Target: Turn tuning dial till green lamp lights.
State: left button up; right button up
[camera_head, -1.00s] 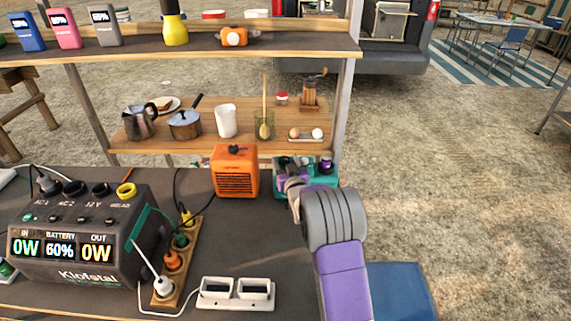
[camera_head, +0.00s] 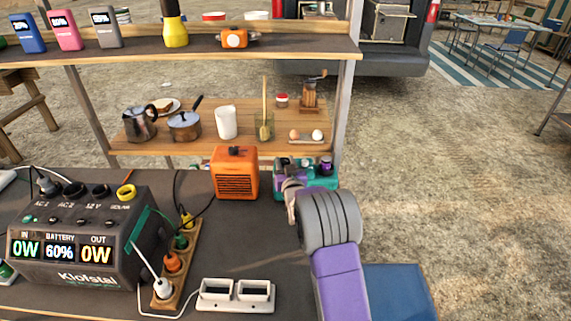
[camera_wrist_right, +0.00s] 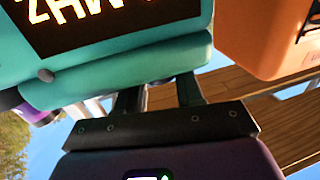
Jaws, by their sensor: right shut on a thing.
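A teal radio (camera_head: 320,180) with purple parts stands on the counter, right of an orange box. In the right wrist view the radio (camera_wrist_right: 180,62) is close, its orange-lit display (camera_wrist_right: 100,15) upside down and cut off by the frame. My right gripper (camera_head: 291,186) is at the radio's front left. In the wrist view its two fingers (camera_wrist_right: 158,92) reach up to the teal casing, shut on what seems to be the tuning dial. The dial is hidden from both views. I see no lit green lamp on the radio. My left gripper is out of view.
The orange box (camera_head: 236,173) with a grille stands close left of the radio. A power station (camera_head: 80,270) and a wooden socket strip (camera_head: 185,245) are further left. A shelf (camera_head: 215,49) runs above.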

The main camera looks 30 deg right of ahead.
jog(key=m+h, duration=0.1)
jog(key=g+h, duration=0.1)
jog(key=shift+w+a+m+h, duration=0.1)
jog(key=shift+a+m+h, duration=0.1)
jog(key=shift+m+h, duration=0.15)
jog(key=shift+r+m+g+h+p, duration=0.1)
jog(key=shift+m+g+h+p, duration=0.3)
jog(key=shift+m+g+h, duration=0.45)
jog(key=o, duration=1)
jog(key=shift+o, duration=0.2)
jog(key=p+v, duration=0.1)
jog(key=v, duration=0.6)
jog(key=shift+s+a+f+p, duration=0.2)
jog(key=shift+a+f+p, duration=0.05)
jog(key=shift+p, duration=0.15)
